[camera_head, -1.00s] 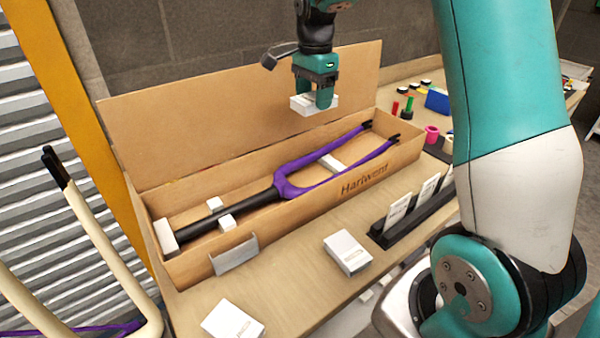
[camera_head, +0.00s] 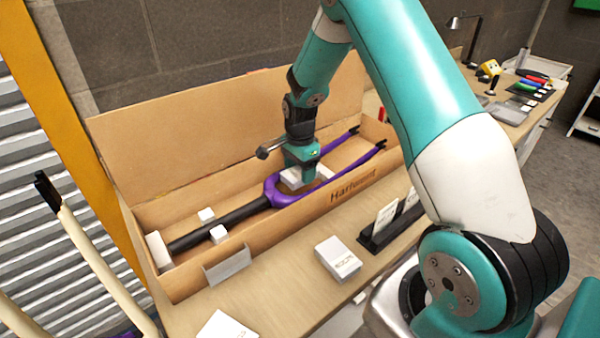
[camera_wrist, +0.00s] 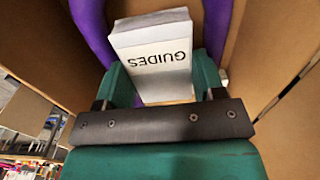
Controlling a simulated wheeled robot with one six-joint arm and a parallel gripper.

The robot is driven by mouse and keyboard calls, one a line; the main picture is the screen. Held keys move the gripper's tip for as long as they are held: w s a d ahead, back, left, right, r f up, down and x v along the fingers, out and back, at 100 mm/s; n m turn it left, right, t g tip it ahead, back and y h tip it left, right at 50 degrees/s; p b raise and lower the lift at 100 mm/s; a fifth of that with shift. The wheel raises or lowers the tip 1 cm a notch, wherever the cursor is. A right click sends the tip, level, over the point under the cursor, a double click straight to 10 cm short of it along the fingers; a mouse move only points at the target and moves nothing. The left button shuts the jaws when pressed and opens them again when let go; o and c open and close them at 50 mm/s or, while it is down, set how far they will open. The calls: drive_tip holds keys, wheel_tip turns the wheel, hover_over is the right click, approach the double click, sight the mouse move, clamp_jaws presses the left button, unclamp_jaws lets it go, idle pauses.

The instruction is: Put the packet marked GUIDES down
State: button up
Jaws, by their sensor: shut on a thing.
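The white packet marked GUIDES (camera_wrist: 152,62) is between the green fingers of my gripper (camera_wrist: 158,88) in the wrist view, its label upside down there. In the head view my gripper (camera_head: 298,175) is low inside the long cardboard box (camera_head: 330,200), with the packet (camera_head: 291,179) partly hidden by the fingers. The purple fork (camera_head: 280,192) lies in the box, and its two legs show on either side of the packet in the wrist view. I cannot tell whether the packet touches the box floor.
White blocks (camera_head: 219,234) sit around the fork's black tube. A white packet (camera_head: 338,257) and another (camera_head: 226,327) lie on the bench (camera_head: 272,300) in front. A black rack (camera_head: 378,236) with cards stands to the right. The box lid (camera_head: 190,135) stands upright behind.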

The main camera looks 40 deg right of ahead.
drive_tip(key=shift+f, duration=0.8)
drive_tip(key=shift+f, duration=0.15)
drive_tip(key=shift+f+b, duration=0.35)
drive_tip(key=shift+f, duration=0.15)
drive_tip(key=o, duration=0.7)
drive_tip(key=shift+c, duration=0.2)
drive_tip(key=shift+r, duration=0.1)
